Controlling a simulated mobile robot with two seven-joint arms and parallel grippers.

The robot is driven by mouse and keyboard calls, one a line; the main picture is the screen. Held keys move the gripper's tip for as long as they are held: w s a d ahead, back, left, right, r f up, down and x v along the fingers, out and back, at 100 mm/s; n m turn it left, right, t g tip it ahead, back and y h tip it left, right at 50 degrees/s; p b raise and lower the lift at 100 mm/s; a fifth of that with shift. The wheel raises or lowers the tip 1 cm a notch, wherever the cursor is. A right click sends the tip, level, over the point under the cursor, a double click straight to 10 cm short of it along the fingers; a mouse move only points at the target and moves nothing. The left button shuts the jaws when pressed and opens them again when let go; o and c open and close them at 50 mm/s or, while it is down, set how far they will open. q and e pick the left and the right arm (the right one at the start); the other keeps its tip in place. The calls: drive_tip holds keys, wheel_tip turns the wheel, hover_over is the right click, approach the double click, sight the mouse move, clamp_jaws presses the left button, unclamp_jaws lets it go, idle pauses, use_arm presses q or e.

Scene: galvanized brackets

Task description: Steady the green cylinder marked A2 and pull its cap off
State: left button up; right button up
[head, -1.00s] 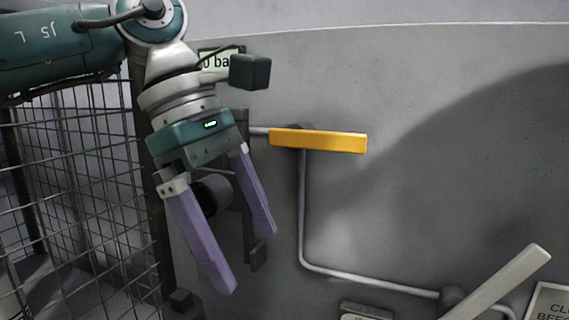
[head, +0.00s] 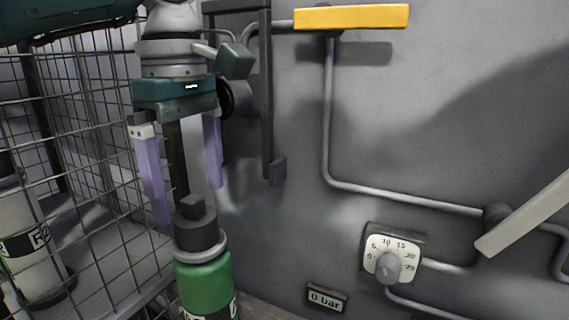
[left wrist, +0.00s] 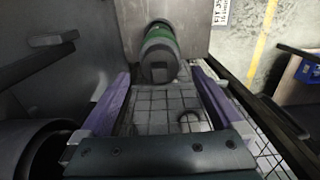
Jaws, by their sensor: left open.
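The green cylinder (head: 205,285) stands upright at the bottom of the head view, low and left of the middle. Its label is cut off by the picture edge, so I cannot read the mark. A dark cap (head: 197,236) with a square knob on top sits on it above a pale collar. My left gripper (head: 190,203) points down above the cap, its purple fingers open, parted and empty. In the left wrist view the cap (left wrist: 159,64) and the green cylinder (left wrist: 158,34) show beyond the fingertips, roughly between them. My right gripper is not in view.
A wire mesh cage (head: 95,130) stands at the left, with a pale cylinder (head: 32,250) by it. The grey wall carries pipes, a yellow lever (head: 350,17), a pale lever (head: 525,218), a dial (head: 390,262) and a "0 bar" display (head: 326,298). A dark upright bar (head: 267,110) is right of my gripper.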

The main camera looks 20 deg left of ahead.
sight(192, 198)
use_arm(q)
drive_tip(key=shift+f+b, duration=0.95)
drive_tip(key=shift+f, duration=1)
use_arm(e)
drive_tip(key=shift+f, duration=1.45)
use_arm(q)
drive_tip(key=shift+c, duration=0.4)
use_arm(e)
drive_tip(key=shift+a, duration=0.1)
